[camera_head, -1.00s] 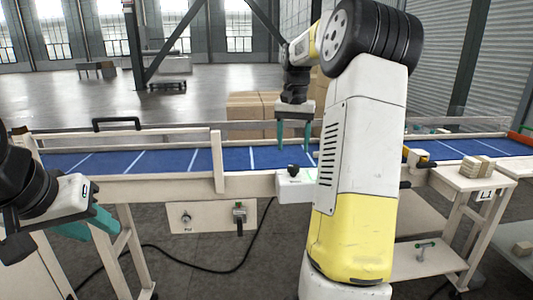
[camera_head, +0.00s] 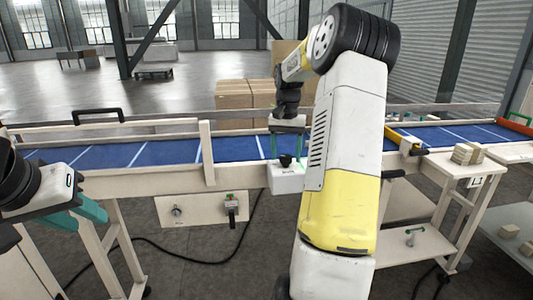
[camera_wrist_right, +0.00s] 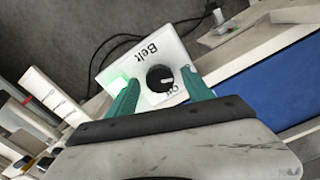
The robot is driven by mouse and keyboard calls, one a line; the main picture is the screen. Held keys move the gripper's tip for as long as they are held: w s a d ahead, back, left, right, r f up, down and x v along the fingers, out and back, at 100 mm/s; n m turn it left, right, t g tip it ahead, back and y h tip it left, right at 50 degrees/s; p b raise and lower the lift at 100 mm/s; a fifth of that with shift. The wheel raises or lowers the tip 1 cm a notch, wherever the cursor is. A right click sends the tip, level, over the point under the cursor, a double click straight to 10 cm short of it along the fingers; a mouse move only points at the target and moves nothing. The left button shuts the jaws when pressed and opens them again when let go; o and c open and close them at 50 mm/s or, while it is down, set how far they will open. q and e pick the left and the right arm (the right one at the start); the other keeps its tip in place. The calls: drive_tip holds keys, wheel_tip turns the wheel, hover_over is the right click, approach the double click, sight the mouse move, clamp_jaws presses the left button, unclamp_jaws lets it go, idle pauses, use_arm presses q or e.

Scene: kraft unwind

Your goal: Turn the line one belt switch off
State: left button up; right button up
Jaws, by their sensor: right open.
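The belt switch is a white box (camera_head: 287,178) on the front rail of the conveyor, with a black rotary knob (camera_head: 286,160) on top. In the right wrist view the box (camera_wrist_right: 172,52) reads "Belt" and "Off", with a lit green lamp (camera_wrist_right: 118,82) beside the knob (camera_wrist_right: 159,78). My right gripper (camera_head: 287,153) points down over the box. Its teal fingers are open, one on each side of the knob; whether they touch it I cannot tell. My left gripper (camera_head: 90,215) is at the far left, away from the switch; its jaw opening is unclear.
The blue conveyor belt (camera_head: 235,149) runs across the view behind the switch. A panel (camera_head: 205,209) with a key switch and a lever hangs below the rail. A side table (camera_head: 450,168) with wooden blocks stands right. Cardboard boxes (camera_head: 240,95) stand behind the belt.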

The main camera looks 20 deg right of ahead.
clamp_jaws()
drive_tip(key=shift+m, duration=0.4)
drive_tip(key=m, duration=0.2)
drive_tip(key=shift+m, duration=0.4)
drive_tip(key=m, duration=0.3)
drive_tip(key=shift+m, duration=0.4)
drive_tip(key=m, duration=0.6)
drive_tip(key=shift+m, duration=0.3)
